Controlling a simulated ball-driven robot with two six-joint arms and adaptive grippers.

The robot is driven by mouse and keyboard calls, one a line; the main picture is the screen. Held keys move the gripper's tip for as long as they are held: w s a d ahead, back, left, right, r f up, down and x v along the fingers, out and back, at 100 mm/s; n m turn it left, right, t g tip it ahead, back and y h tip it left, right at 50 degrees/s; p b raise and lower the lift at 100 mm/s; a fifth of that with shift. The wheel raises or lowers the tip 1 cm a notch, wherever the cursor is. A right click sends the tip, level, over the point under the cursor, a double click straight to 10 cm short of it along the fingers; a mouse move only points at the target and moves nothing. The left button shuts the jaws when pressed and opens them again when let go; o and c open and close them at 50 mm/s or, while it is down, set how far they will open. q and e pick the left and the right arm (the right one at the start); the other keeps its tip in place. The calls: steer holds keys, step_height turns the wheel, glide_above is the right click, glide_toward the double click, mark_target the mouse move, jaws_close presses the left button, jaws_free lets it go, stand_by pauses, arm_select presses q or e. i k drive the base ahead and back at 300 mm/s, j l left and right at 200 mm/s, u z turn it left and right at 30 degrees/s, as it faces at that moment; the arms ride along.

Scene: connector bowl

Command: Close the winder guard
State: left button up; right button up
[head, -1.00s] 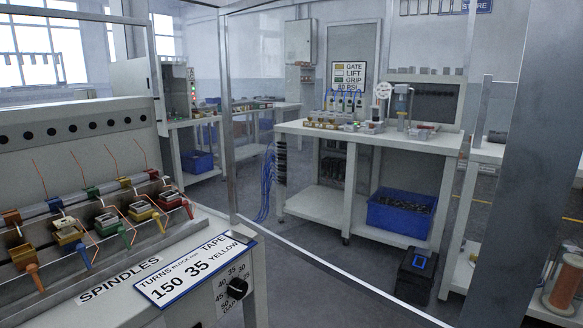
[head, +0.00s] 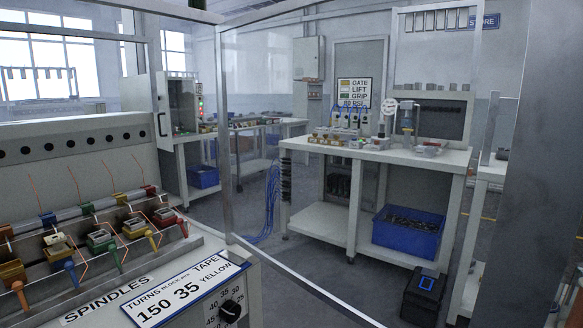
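The winder (head: 60,150) stands at the left, with a row of spindles holding coloured bobbins (head: 102,240) and copper wires rising from them. Its front has a SPINDLES label, a card reading 150 35 YELLOW (head: 188,290) and a black dial (head: 229,311). A clear panel in a metal frame, with an upright post (head: 224,130) and a low rail (head: 300,283), stands just right of the winder. It may be the winder guard; I cannot tell how far open it is. Neither of my grippers is in view.
A white workbench (head: 400,155) with small parts stands beyond the clear panel, with a blue bin (head: 408,232) on its lower shelf. A black box (head: 423,295) with a blue display is on the floor. A wide grey upright (head: 530,180) blocks part of the right side.

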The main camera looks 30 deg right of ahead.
mark_target(540, 213)
steer(key=l+u, duration=0.15)
steer(key=l, duration=0.25)
steer(key=k+l+u, duration=0.15)
steer(key=l, duration=0.2)
steer(key=l+u, duration=0.1)
steer(key=l, duration=0.3)
steer(key=k+l+u, duration=0.15)
steer(key=l, duration=0.2)
steer(key=k+l+u, duration=0.15)
steer(key=l, duration=0.25)
steer(key=k+l, duration=0.15)
steer(key=l, duration=0.25)
steer(key=k+l, duration=0.1)
steer(key=l, duration=0.3)
